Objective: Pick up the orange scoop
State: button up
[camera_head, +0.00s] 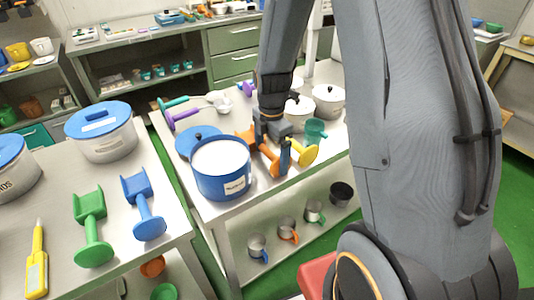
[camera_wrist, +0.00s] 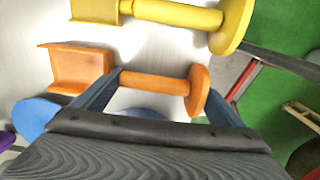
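The orange scoop (camera_head: 267,158) lies on the metal table beside the blue pot, partly hidden by my gripper in the head view. In the wrist view its open bowl (camera_wrist: 80,70) is at the left, and its handle with a round end knob runs to the right. My gripper (camera_wrist: 163,84) is open over it. One blue finger is near the bowl end of the handle and the other is near the knob, so the handle lies along the gap. I cannot tell whether either finger touches it.
A yellow scoop (camera_wrist: 180,14) lies close beyond the orange one. A blue pot (camera_head: 221,170) stands to the left, with its blue lid (camera_head: 197,137) behind. The table's front edge is close.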

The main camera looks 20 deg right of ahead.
jog(key=c, duration=0.5)
jog(key=shift+r, duration=0.1)
notch_tip(320, 180, up, 9)
jog(key=shift+r+b, duration=0.1)
jog(key=shift+b, duration=0.95)
jog(key=shift+r+p, duration=2.15)
jog(key=shift+r, duration=0.7)
jog(key=shift+a, duration=0.1)
